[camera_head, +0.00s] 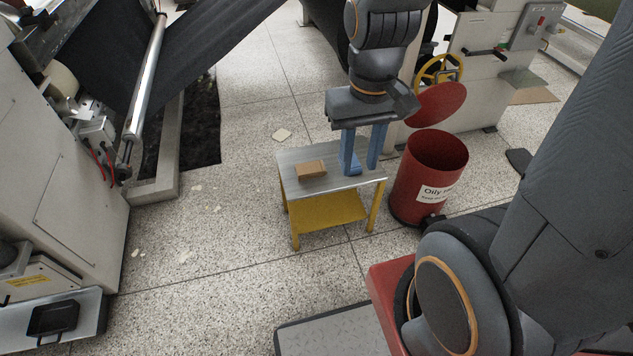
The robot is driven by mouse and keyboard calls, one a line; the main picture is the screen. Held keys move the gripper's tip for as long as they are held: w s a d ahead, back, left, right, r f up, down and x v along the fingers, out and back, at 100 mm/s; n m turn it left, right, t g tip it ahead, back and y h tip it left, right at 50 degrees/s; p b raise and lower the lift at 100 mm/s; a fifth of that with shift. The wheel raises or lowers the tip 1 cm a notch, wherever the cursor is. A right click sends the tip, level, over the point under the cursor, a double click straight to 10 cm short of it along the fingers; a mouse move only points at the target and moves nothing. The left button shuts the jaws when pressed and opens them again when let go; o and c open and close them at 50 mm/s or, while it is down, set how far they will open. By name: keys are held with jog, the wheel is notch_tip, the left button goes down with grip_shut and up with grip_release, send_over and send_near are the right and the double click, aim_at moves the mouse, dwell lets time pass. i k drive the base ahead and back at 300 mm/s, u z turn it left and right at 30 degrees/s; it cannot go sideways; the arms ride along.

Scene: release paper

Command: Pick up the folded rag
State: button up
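A small brown, block-shaped item (312,170), which looks to be the folded rag, lies on the metal top of a small table (350,180) with yellow legs. My gripper (363,168) points down over the right part of this table. Its two blue fingers are spread apart with nothing visible between them. The left finger is just right of the brown item, with a small gap in the picture. I cannot tell how far the fingertips are above the tabletop.
A red bin (408,190) labelled "Oily" stands right of the table, its round red lid (436,104) raised. Machines stand at left and back right. Pale scraps (282,135) lie on the speckled floor, which is mostly clear left of the table.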

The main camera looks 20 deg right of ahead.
aim_at(309, 170)
jog(key=z, duration=1.65)
jog(key=i, duration=0.85)
jog(key=u, duration=2.3)
